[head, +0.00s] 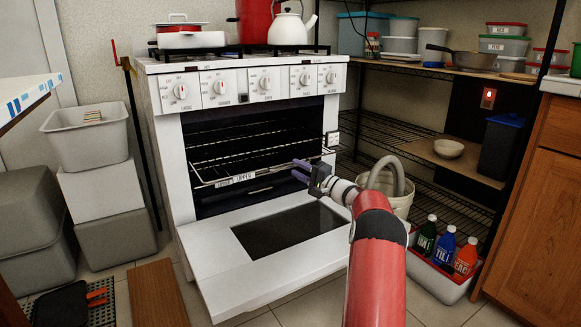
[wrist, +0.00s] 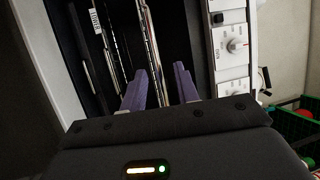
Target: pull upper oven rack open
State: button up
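The white oven (head: 180,140) stands with its door (head: 215,262) folded down. The upper rack (head: 205,180) is a wire rack inside the cavity, with white labels near its front edge. A darker bar shows below that edge. My gripper (head: 297,169) has purple fingers and is at the right part of the oven opening, pointing left near the rack front. In the wrist view my gripper (wrist: 160,68) is open, with a gap between the fingers. A bright rack bar (wrist: 152,45) runs into that gap. I cannot tell whether the fingers touch it.
The open door juts out below my arm. A beige bucket (head: 400,203) and a bin of bottles (head: 437,280) stand right of the oven. Wire shelves (head: 385,130) stand behind. Grey bins (head: 90,140) are stacked at the left. Pots stand on the stove.

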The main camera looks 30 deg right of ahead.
jog(key=shift+v, duration=1.4)
jog(key=s+a+r+n+g+y+p, duration=0.1)
jog(key=a+r+n+g, duration=0.15)
jog(key=a, duration=0.55)
jog(key=s+a+r+n+g+y+p, duration=0.1)
jog(key=a+r+g+p, duration=0.2)
jog(key=a, duration=0.5)
jog(key=s+a+r+n+g+h, duration=0.25)
jog(key=s+a+r+g, duration=0.25)
jog(key=s+a, duration=0.65)
jog(key=s+a+r+n+g+h+p, duration=0.1)
jog(key=s+a+n+g+p, duration=0.15)
jog(key=s+a, duration=0.45)
jog(key=s+f+n+h+p, duration=0.1)
jog(key=s+n+h+p, duration=0.2)
jog(key=s, duration=2.1)
jog(key=h+p, duration=0.1)
jog(key=h, duration=0.3)
jog(key=shift+s+d+n+p, duration=0.3)
jog(key=shift+s+d+n, duration=0.05)
